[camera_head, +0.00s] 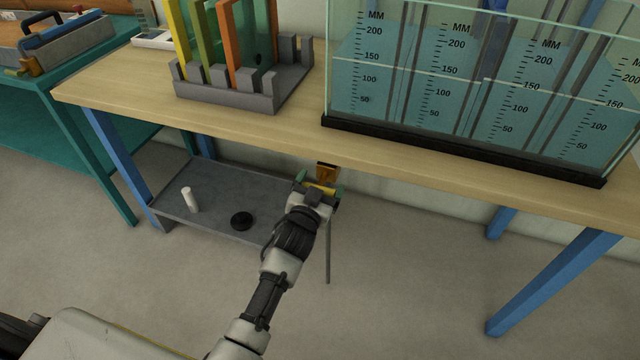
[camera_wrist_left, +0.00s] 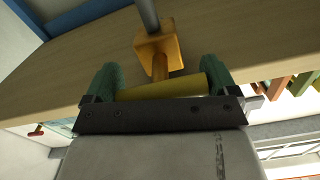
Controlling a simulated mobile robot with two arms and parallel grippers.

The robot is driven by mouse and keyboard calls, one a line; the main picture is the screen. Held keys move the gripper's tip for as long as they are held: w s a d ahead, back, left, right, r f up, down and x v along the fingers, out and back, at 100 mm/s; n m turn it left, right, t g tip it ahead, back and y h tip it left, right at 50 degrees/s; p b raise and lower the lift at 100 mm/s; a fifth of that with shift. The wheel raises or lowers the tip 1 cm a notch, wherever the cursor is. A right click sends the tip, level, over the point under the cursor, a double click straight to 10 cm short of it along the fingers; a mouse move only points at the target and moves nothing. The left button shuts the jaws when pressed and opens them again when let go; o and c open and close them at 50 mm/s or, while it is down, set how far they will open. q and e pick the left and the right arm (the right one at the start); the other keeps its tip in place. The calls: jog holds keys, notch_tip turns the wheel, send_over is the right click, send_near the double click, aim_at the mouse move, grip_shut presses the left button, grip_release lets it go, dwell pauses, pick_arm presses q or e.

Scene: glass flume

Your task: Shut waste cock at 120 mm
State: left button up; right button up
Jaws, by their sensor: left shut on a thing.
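The waste cock's orange body (camera_head: 327,171) hangs below the bench's front edge; in the left wrist view its body (camera_wrist_left: 158,50) joins a grey pipe. Its yellow lever (camera_wrist_left: 160,91) lies crosswise between the green fingertips of my left gripper (camera_head: 319,188). My left gripper is shut on this lever. The glass flume (camera_head: 480,90) stands on the bench with several MM scales. A pale line, which looks like the water surface, runs close to the 150 marks. My right gripper is not in view.
A grey rack (camera_head: 230,95) with coloured boards stands left of the flume on the wooden bench (camera_head: 130,90). A low grey shelf (camera_head: 215,218) holds a white cylinder (camera_head: 190,199) and a black disc (camera_head: 241,220). The floor right of my left arm is clear up to the blue leg (camera_head: 545,290).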

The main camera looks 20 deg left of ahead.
pick_arm(q)
jog(key=o, duration=0.7)
jog(key=shift+s, duration=0.1)
jog(key=shift+s, duration=0.3)
jog(key=s+p, duration=0.1)
jog(key=s, duration=0.9)
jog(key=shift+a, duration=0.2)
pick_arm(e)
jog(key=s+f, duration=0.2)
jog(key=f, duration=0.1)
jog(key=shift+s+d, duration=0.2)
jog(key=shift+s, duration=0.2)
